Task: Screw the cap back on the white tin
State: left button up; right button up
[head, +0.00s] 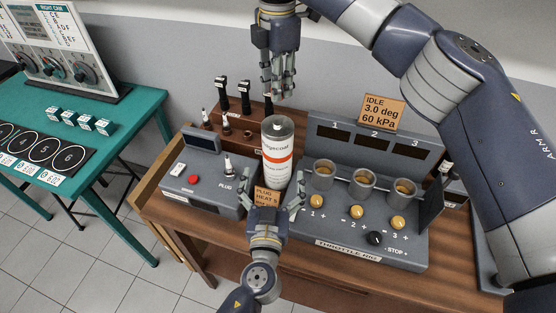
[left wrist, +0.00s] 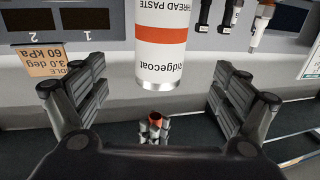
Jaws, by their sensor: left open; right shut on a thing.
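The white tin (head: 277,158) with an orange band stands upright on the bench, its grey top (head: 278,124) bare. It appears upside down in the left wrist view (left wrist: 161,50). My left gripper (head: 276,193) is open in front of the tin; the fingers (left wrist: 155,95) are apart on either side of its line, not touching it. My right gripper (head: 279,90) is shut above the tin with a gap below it. In the left wrist view a small copper-coloured round piece (left wrist: 155,115) shows between its fingers; mostly hidden, I cannot be sure it is the cap.
A grey plug box (head: 202,185) stands left of the tin, the throttle rig (head: 350,225) with three cups close on the right. Black-topped parts (head: 221,88) stand in a brown rack behind. A sign (head: 266,196) is partly behind my left gripper.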

jog(key=shift+s+r, duration=0.15)
jog(key=shift+s, duration=0.15)
pick_arm(q)
jog(key=w, duration=0.8)
jog(key=w+d, duration=0.1)
jog(key=w, duration=0.3)
jog(key=shift+w+f, duration=0.1)
jog(key=shift+w, duration=0.05)
pick_arm(e)
jog(key=shift+w+f, duration=0.25)
jog(key=shift+w, duration=0.2)
jog(key=shift+s, duration=0.1)
pick_arm(q)
jog(key=c, duration=1.6)
pick_arm(e)
send_over(278, 122)
jog(key=shift+f, duration=2.45)
jog(key=shift+f, duration=0.9)
jog(key=shift+f, duration=0.5)
